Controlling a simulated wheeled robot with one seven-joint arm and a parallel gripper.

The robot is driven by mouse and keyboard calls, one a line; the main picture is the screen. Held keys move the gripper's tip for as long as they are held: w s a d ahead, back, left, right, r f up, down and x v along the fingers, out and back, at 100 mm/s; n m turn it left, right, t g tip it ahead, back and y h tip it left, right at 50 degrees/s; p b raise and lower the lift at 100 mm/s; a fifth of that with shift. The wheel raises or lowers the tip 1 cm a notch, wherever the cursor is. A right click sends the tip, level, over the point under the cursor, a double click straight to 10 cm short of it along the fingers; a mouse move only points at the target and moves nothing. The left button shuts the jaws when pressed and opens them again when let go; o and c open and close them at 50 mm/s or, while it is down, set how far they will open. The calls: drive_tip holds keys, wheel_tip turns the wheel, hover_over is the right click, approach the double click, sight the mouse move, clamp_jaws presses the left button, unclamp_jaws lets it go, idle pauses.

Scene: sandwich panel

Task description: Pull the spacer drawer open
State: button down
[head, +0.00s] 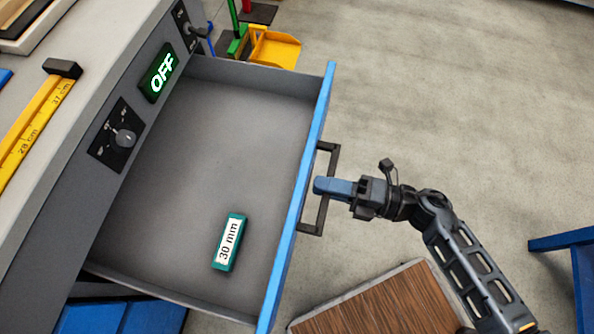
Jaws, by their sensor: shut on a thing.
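The spacer drawer (200,150) is pulled out from the bench, with a grey inside and a blue front panel (300,190). A dark bar handle (331,160) is fixed to the outside of the front. My gripper (322,187) is at the middle of the handle, shut on it, with its blue fingers pointing left towards the drawer front. The fingers cover the middle of the bar. A green spacer block (230,242) with a white "30 mm" label lies in the drawer, near its lower end.
The bench front carries a green-lit "OFF" display (161,74) and a rotary knob (125,138). A yellow ruler (38,122) lies on the bench top. A wooden board (385,305) is below my arm. Floor at right is largely clear.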

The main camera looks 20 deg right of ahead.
drive_tip(key=shift+v, duration=1.9)
drive_tip(key=c, duration=1.1)
unclamp_jaws()
drive_tip(key=v, duration=0.7)
drive_tip(key=shift+s+d+b, duration=0.25)
drive_tip(key=shift+d+b, duration=0.05)
drive_tip(key=shift+b, duration=0.05)
